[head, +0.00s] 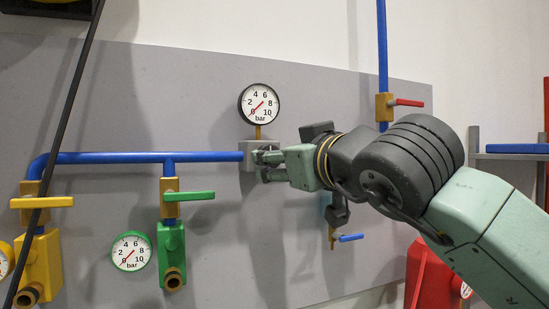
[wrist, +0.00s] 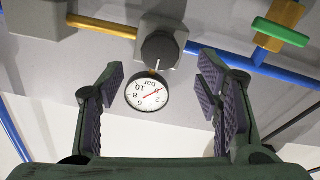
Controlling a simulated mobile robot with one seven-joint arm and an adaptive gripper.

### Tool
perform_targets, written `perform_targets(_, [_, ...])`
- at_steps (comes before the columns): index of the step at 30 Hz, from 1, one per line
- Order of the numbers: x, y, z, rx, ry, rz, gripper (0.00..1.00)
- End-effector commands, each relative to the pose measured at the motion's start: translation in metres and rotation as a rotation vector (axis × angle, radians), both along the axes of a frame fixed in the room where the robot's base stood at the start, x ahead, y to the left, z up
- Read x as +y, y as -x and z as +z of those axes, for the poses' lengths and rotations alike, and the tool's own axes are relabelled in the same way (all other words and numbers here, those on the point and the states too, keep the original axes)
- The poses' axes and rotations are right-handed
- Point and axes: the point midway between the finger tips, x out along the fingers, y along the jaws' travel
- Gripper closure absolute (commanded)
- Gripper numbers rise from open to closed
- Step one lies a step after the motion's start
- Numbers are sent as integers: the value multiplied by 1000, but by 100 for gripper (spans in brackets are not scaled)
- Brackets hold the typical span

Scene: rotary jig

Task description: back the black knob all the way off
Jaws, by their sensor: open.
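The black knob (wrist: 159,48) sits on the front of a grey block (wrist: 174,20) on the pipe, in the upper middle of the wrist view. My gripper (wrist: 162,72) is open, one finger to each side and the knob ahead between them, with visible gaps. Nothing is held. In the head view my gripper (head: 264,165) is at the grey block (head: 246,150) at the right end of the blue pipe, and it hides the knob there. A round white pressure gauge (head: 259,104) stands above this block; it also shows, upside down, in the wrist view (wrist: 148,93).
A blue pipe (head: 110,157) runs left along the grey panel. Valves with a green handle (head: 190,196), yellow handle (head: 42,202), red handle (head: 408,103) and blue handle (head: 350,238) stick out. A green-rimmed gauge (head: 131,251) sits lower left. A black cable (head: 62,120) crosses the left.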

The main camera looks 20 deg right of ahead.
Motion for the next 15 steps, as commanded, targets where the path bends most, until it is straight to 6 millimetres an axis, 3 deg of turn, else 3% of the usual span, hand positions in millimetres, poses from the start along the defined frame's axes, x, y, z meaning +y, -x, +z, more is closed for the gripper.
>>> perform_targets(6, [-2,41,0,-1,0,-1,41])
perform_targets(15, [-2,59,0,1,0,0,41])
